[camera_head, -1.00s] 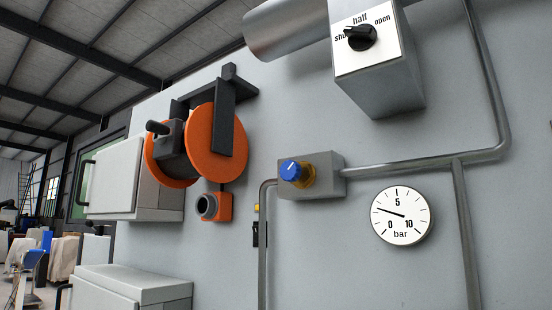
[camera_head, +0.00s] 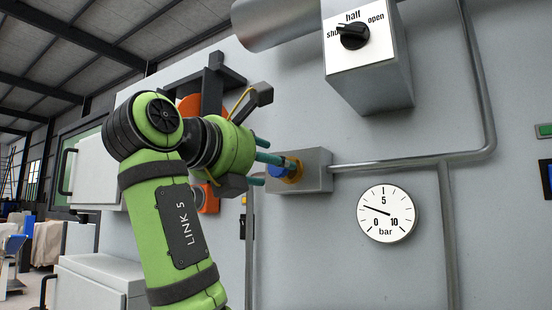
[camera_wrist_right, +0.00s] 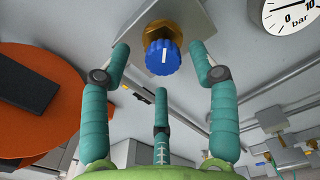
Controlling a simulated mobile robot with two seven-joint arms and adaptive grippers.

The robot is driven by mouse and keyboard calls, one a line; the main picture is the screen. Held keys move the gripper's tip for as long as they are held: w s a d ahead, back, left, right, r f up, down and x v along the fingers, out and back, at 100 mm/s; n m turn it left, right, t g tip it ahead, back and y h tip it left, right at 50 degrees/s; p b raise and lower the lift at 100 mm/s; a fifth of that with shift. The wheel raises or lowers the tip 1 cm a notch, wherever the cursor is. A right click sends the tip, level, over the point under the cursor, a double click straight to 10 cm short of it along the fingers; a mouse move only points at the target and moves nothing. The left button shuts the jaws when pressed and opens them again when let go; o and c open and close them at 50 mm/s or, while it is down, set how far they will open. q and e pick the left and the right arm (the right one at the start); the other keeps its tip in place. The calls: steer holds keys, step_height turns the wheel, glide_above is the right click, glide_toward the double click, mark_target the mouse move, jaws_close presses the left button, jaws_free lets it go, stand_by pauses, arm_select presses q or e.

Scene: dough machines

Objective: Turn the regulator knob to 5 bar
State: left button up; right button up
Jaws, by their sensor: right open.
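The blue regulator knob (camera_head: 278,172) sits on a brass collar on a grey block (camera_head: 316,171) fixed to the wall. In the right wrist view the knob (camera_wrist_right: 162,60) faces me, its white mark roughly upright in the picture. My right gripper (camera_head: 268,164) has its teal fingers spread open in front of and around the knob. In the wrist view (camera_wrist_right: 160,66) gaps show between fingers and knob; contact is not visible. The round gauge (camera_head: 387,213) has its needle between 0 and 5 bar, around 2 to 3. My left gripper is not in view.
A grey pipe (camera_head: 405,163) runs right from the block, above the gauge. A valve box (camera_head: 368,70) with a black selector knob hangs above. The orange reel (camera_head: 190,106) is partly behind my arm. White cabinets stand at left.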

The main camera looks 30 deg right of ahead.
mark_target(278, 178)
steer(key=p+x, duration=0.1)
steer(key=x, duration=0.2)
steer(key=shift+s+d+r, duration=0.1)
steer(key=shift+d, duration=0.15)
steer(key=shift+a, duration=0.1)
steer(key=shift+c, duration=0.8)
steer(key=c, duration=0.9)
steer(key=shift+c, duration=0.2)
